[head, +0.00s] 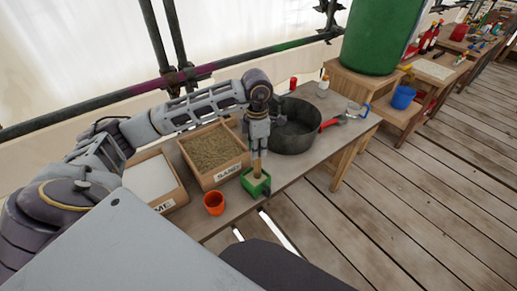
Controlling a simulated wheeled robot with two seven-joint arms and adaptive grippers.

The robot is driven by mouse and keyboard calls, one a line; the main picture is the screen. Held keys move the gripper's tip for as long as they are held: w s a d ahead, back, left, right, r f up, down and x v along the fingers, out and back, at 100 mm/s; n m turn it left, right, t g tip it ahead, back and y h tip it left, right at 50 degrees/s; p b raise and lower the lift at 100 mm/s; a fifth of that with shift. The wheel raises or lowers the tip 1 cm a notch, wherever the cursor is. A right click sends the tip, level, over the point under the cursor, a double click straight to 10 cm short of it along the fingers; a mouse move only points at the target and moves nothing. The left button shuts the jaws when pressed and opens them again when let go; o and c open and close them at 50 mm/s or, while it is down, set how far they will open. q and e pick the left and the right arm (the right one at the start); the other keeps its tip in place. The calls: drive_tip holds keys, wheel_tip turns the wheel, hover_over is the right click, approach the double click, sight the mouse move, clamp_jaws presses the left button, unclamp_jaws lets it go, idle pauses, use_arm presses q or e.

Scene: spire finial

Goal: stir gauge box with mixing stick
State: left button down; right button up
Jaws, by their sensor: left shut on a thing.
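The gauge box is a small green open box (266,188) on the front edge of the wooden table. The mixing stick (256,166) is a pale wooden stick, roughly upright. My left gripper (257,152) points down above the green box and is shut on the stick. The stick's lower end reaches into the box, over or in pale contents; I cannot tell how deep. My right gripper is not in view.
A crate of sand (232,172) and a crate of white powder (176,198) stand left of the green box. An orange cup (214,209) stands close by. A dark round pan (303,143) is behind, with a red-handled tool (331,123) at its right.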

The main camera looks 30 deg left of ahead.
use_arm(q)
drive_tip(key=shift+a, duration=0.4)
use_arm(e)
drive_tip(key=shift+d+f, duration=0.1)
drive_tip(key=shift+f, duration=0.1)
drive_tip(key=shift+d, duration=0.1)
use_arm(q)
drive_tip(key=shift+s+a+b, duration=0.2)
drive_tip(key=shift+s+b, duration=0.15)
drive_tip(key=shift+s, duration=0.3)
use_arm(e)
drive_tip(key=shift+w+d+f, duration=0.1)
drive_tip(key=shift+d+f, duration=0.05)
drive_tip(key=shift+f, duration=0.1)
